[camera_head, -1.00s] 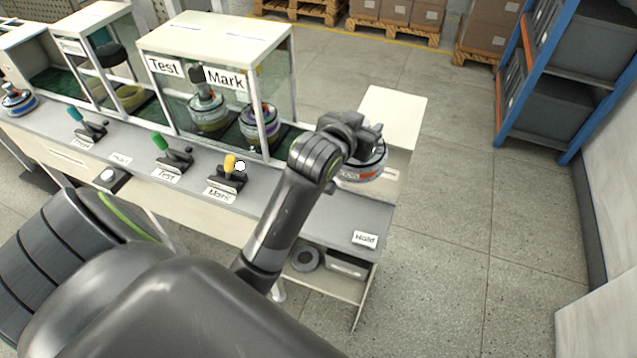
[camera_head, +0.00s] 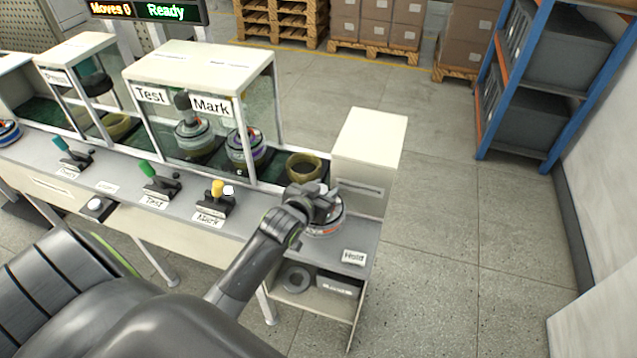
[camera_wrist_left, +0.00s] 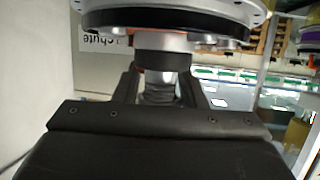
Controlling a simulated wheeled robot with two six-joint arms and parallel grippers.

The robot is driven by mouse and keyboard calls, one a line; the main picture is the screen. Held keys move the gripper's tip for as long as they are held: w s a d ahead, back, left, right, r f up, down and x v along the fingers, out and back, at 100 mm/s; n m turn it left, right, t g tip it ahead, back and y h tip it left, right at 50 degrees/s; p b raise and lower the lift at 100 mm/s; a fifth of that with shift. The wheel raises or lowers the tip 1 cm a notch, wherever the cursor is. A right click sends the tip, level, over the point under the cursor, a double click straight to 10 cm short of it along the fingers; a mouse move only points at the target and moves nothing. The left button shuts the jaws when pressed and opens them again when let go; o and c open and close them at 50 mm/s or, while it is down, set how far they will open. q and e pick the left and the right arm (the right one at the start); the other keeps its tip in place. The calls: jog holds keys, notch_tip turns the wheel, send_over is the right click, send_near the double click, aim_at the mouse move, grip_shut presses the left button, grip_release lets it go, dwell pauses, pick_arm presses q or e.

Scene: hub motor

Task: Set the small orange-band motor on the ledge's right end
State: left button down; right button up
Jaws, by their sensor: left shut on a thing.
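My left gripper (camera_head: 318,205) is shut on the small motor (camera_head: 327,226), a silvery disc with an orange band partly showing under the jaws. In the left wrist view the jaws (camera_wrist_left: 158,88) close around the motor's short shaft, and the motor's disc (camera_wrist_left: 165,18) fills the top. The motor is over the right part of the grey ledge (camera_head: 300,243), left of and behind the "Hold" label (camera_head: 354,257). I cannot tell whether it touches the ledge. My right gripper is not in view.
A white box (camera_head: 370,135) stands behind the ledge's right end. An olive ring (camera_head: 306,167) sits behind the gripper. Left are the Test and Mark case (camera_head: 200,65) with two motors, and the yellow lever (camera_head: 217,190). A shelf below holds a dark ring (camera_head: 296,279).

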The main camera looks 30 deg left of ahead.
pick_arm(q)
jog(key=shift+w+f, duration=0.15)
jog(key=shift+f, duration=2.75)
jog(key=shift+f, duration=0.1)
jog(key=c, duration=1.3)
grip_release()
jog(key=shift+f, duration=0.25)
jog(key=o, duration=0.4)
jog(key=shift+s, duration=0.2)
jog(key=shift+r, duration=0.2)
jog(key=b+v, duration=0.1)
jog(key=v, duration=1.1)
